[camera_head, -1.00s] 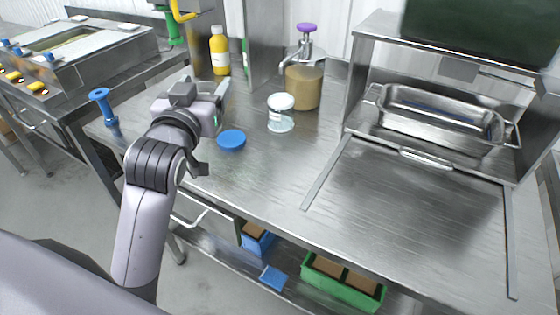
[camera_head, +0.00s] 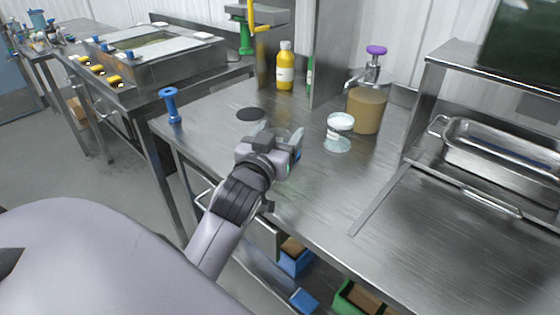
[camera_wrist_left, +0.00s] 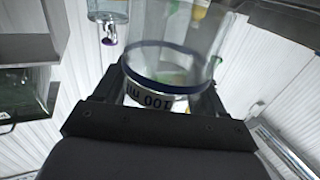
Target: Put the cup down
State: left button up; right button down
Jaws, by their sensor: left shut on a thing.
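My left gripper (camera_head: 281,136) is over the table's near left part and shut on a clear cup. In the left wrist view the cup (camera_wrist_left: 175,60) sits between the fingers, with a dark band and a "100 ml" mark low on its side. In the head view the fingers mostly hide it, and only a faint clear edge shows. I cannot tell whether its base touches the table. A flat black disc (camera_head: 250,114) lies on the steel table (camera_head: 330,190), beyond and left of the gripper. My right gripper is not in view.
A blue lid (camera_head: 297,155) peeks out behind the gripper. The front table is clear.

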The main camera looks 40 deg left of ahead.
pick_arm(q)
jog(key=shift+f+b, duration=0.45)
jog(key=shift+f, duration=2.4)
jog(key=shift+f, duration=0.15)
jog(key=o, duration=1.1)
